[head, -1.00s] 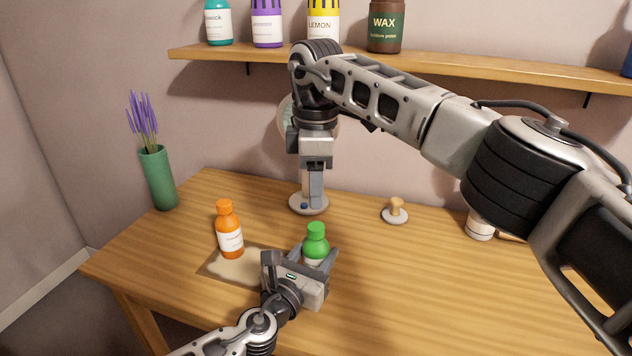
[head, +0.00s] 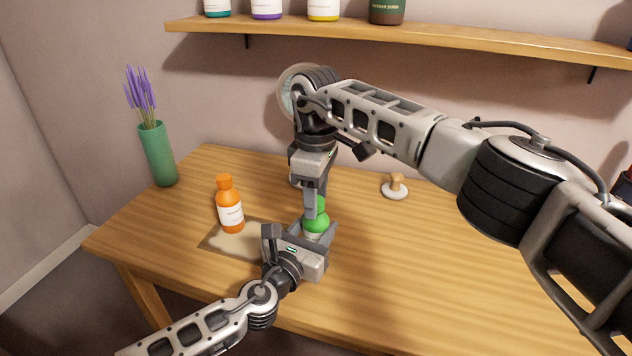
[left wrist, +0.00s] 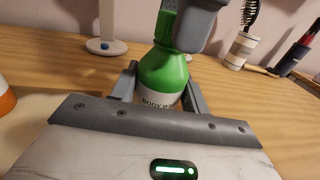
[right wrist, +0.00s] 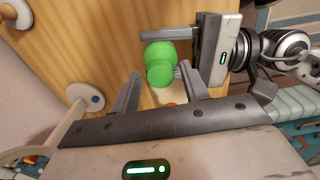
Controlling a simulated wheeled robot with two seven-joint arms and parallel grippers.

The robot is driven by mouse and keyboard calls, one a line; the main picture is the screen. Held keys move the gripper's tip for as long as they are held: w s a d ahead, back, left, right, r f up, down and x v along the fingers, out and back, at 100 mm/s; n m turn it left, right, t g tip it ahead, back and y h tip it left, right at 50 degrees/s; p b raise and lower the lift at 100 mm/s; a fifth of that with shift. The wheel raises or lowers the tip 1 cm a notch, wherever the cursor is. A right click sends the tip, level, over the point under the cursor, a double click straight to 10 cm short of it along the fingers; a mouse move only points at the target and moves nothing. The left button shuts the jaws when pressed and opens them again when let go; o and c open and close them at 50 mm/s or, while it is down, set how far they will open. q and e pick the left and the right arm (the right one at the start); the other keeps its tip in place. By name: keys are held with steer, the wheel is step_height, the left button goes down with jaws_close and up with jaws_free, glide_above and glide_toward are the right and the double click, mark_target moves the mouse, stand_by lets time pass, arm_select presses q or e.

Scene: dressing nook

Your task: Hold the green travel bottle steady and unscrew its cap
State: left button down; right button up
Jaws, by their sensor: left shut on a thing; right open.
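The green travel bottle (head: 316,226) stands upright at the front middle of the table. My left gripper (head: 303,235) is shut on its body, low down; in the left wrist view the fingers flank the white label below the green shoulder (left wrist: 164,75). My right gripper (head: 315,205) points down from above, open, with its fingers at the height of the cap. In the left wrist view a right finger hides part of the cap (left wrist: 166,28).
A green vase with lavender (head: 158,155) is at the back left. A small wooden knob on a white base (head: 396,188) and a round mirror (head: 287,92) are behind. The right front table is clear.

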jaws_close()
steer(key=n, duration=1.6)
steer(key=shift+n, duration=0.4)
steer(key=n, duration=0.4)
steer(key=shift+n, duration=0.4)
arm_select(q)
steer(key=shift+f, duration=0.1)
arm_select(e)
steer(key=n, duration=1.2)
steer(key=shift+r+n, duration=0.1)
steer(key=shift+n, duration=0.2)
steer(key=n, duration=0.7)
steer(key=shift+n, duration=0.3)
steer(key=n, duration=1.2)
